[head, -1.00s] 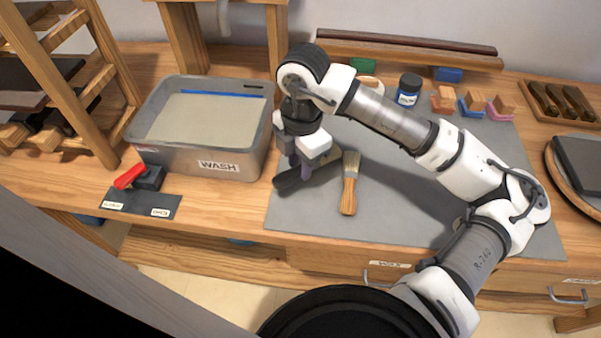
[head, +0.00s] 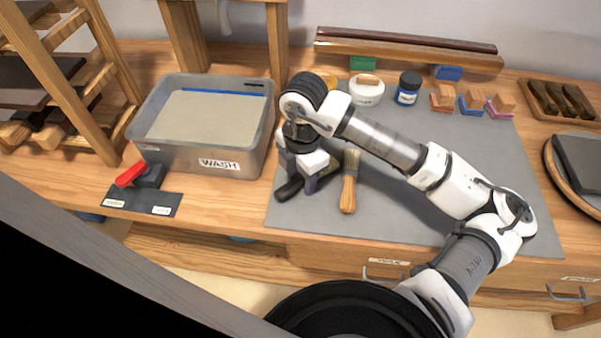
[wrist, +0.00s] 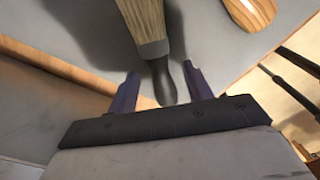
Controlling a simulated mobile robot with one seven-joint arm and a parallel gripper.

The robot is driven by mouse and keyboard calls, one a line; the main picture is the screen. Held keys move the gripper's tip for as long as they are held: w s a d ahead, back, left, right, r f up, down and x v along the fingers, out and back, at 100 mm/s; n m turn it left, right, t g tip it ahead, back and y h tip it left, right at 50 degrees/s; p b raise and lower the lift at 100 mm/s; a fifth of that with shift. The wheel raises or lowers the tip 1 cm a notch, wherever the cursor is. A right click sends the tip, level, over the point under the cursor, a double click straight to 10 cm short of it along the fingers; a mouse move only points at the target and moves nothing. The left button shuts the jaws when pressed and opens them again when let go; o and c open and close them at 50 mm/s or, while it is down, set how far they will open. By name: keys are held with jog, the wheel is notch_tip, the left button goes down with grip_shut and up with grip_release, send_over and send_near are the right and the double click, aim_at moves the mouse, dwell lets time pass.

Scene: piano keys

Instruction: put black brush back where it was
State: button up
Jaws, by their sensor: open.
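The black brush (head: 287,191) lies on the grey mat under my gripper, with its dark handle end showing at the lower left and its middle hidden by the gripper in the head view. In the wrist view its pale bristles (wrist: 145,18), grey collar and black handle (wrist: 163,82) show, with the handle between my two fingers. My gripper (head: 302,183) is open, pointing down over the brush. Its purple-grey fingertips (wrist: 161,78) stand on either side of the handle, with visible gaps. A second brush with a wooden handle (head: 348,193) lies just to the right.
A grey tub labelled WASH (head: 222,163) stands to the left. A red-handled tool (head: 132,173) rests in front of it. A white round container (head: 367,93), a dark jar (head: 408,88) and several small blocks line the back of the mat (head: 400,225). The mat's front middle is clear.

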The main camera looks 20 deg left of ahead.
notch_tip(320, 180, up, 12)
jog(key=b, duration=0.1)
jog(key=shift+w, duration=0.15)
dwell(0.3)
jog(key=shift+d, duration=0.1)
dwell(0.3)
